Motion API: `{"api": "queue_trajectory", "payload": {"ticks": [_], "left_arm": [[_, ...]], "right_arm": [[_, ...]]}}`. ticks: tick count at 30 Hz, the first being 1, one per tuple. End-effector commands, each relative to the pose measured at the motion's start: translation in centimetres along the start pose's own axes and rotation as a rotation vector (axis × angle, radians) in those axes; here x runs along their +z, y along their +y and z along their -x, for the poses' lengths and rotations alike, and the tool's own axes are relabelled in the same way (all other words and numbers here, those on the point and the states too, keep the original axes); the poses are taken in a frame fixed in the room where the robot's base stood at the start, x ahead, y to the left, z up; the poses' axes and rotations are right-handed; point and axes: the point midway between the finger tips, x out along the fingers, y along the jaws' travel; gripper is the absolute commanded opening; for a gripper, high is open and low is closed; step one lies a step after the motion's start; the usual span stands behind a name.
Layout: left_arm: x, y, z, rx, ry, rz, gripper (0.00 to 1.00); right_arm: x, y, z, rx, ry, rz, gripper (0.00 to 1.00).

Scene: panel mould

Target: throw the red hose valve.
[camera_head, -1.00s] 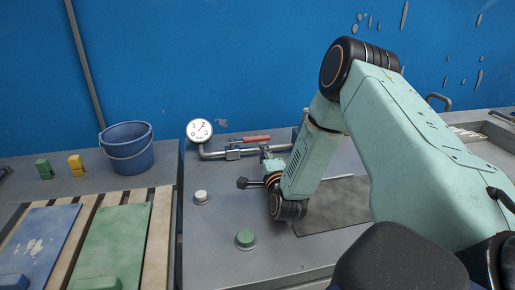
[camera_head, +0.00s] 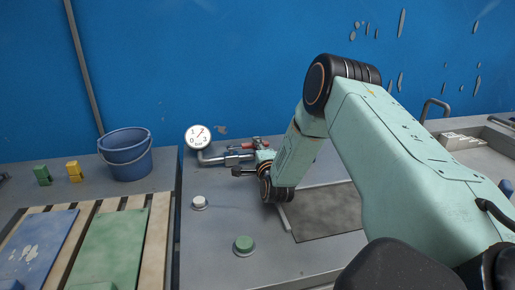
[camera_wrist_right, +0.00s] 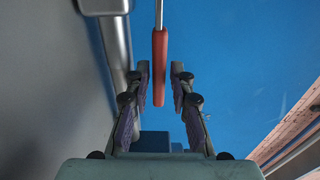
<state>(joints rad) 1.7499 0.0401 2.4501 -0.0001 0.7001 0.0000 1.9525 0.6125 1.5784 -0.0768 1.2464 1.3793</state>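The red hose valve handle (camera_head: 242,146) is on a grey pipe (camera_head: 213,160) by the blue back wall, right of a round white gauge (camera_head: 199,136). In the head view my right gripper (camera_head: 257,146) is at the handle and hides part of it. In the right wrist view the red handle (camera_wrist_right: 159,68) lies between the two fingertips of my right gripper (camera_wrist_right: 160,72). The fingers are apart, with a gap showing on both sides of the handle. My left gripper is in neither view.
A white button (camera_head: 199,202) and a green button (camera_head: 244,245) stand on the grey bench in front of the pipe. A blue bucket (camera_head: 126,155) and small green and yellow blocks (camera_head: 75,172) are at the left. A dark plate (camera_head: 327,212) lies right of the buttons.

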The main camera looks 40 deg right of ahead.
Motion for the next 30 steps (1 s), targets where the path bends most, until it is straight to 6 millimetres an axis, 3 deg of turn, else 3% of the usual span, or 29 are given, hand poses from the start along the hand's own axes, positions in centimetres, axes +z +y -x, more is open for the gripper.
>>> {"api": "queue_trajectory", "payload": {"ticks": [3, 11, 30], "left_arm": [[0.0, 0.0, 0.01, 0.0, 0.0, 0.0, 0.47], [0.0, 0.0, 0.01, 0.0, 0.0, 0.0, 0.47], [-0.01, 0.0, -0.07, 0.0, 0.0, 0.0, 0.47]], "right_arm": [[-0.01, 0.03, 0.03, 0.0, 0.0, 0.0, 0.21], [-0.03, 0.05, 0.06, 0.001, 0.0, 0.0, 0.0], [0.09, 0.1, 0.12, 0.002, 0.001, 0.001, 0.0]]}}
